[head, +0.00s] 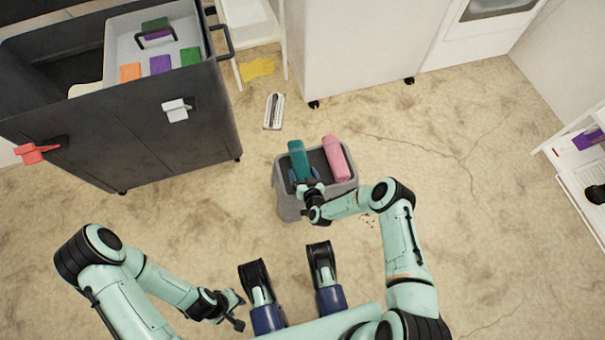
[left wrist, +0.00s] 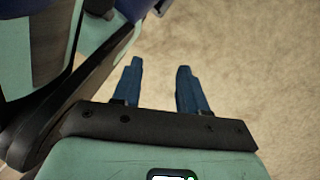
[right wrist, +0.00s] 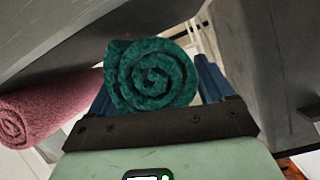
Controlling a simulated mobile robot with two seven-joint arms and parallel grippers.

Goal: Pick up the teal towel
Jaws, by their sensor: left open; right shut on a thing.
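The teal towel (head: 297,158) is rolled up and lies over the grey bin (head: 285,208), beside a pink rolled towel (head: 337,158). My right gripper (head: 304,182) is at the near end of the teal towel. In the right wrist view the spiral end of the teal towel (right wrist: 152,75) sits between the blue fingers of my right gripper (right wrist: 155,90), which is shut on it. The pink towel (right wrist: 45,105) is to the left there. My left gripper (head: 240,310) is low at the left, and in the left wrist view its fingers (left wrist: 158,85) are apart and empty.
A dark cart (head: 130,140) with a tray of coloured items stands at the left. A yellow cloth (head: 257,69) and a small white tray (head: 274,111) lie on the floor behind the bin. White cabinets (head: 360,45) stand at the back. The floor right of the bin is clear.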

